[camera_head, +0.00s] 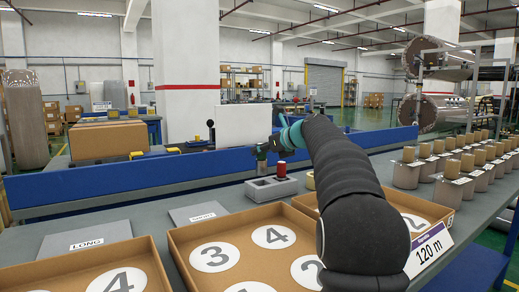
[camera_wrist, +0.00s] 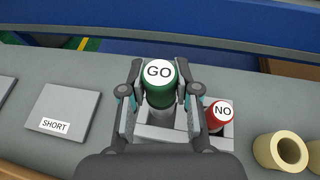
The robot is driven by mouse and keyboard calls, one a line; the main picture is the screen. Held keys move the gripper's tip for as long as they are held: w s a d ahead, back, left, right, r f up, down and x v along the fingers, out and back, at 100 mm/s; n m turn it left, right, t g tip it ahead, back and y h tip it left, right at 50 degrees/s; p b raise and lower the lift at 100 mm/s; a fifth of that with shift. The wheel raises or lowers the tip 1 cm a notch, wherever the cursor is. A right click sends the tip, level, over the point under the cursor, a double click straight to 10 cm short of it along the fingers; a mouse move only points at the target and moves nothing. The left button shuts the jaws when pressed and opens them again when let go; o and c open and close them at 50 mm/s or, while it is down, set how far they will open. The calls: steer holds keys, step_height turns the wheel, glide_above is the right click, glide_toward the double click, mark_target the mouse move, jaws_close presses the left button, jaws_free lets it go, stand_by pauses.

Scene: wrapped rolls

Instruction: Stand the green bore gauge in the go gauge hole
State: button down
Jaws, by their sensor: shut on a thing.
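The green bore gauge (camera_head: 262,153), with a white GO label on its top, is upright between the two fingers of my gripper (camera_wrist: 160,78). In the wrist view the green gauge (camera_wrist: 159,96) is gripped on both sides. Its grey lower part is over the left part of the grey gauge block (camera_head: 260,193). I cannot tell whether its lower end is inside the go hole, which is hidden under it. The block (camera_wrist: 160,133) also shows below the gauge in the wrist view. The red NO gauge (camera_wrist: 219,116) stands in the block's right part.
A grey SHORT plate (camera_wrist: 62,113) lies left of the block, and a LONG plate (camera_head: 87,238) lies farther left. A tan roll (camera_wrist: 280,152) stands to the right. Numbered cardboard trays (camera_head: 180,262) are in front. A blue rail (camera_head: 120,180) runs behind.

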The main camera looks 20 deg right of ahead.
mark_target(265, 169)
steer(key=shift+f+b, duration=1.75)
steer(key=shift+f, duration=0.05)
steer(key=shift+f+b, duration=0.35)
steer(key=shift+f, duration=0.95)
steer(key=shift+f, duration=0.4)
steer(key=c, duration=0.8)
jaws_free()
steer(key=shift+o, duration=0.2)
steer(key=v, duration=1.2)
steer(key=shift+f, duration=0.1)
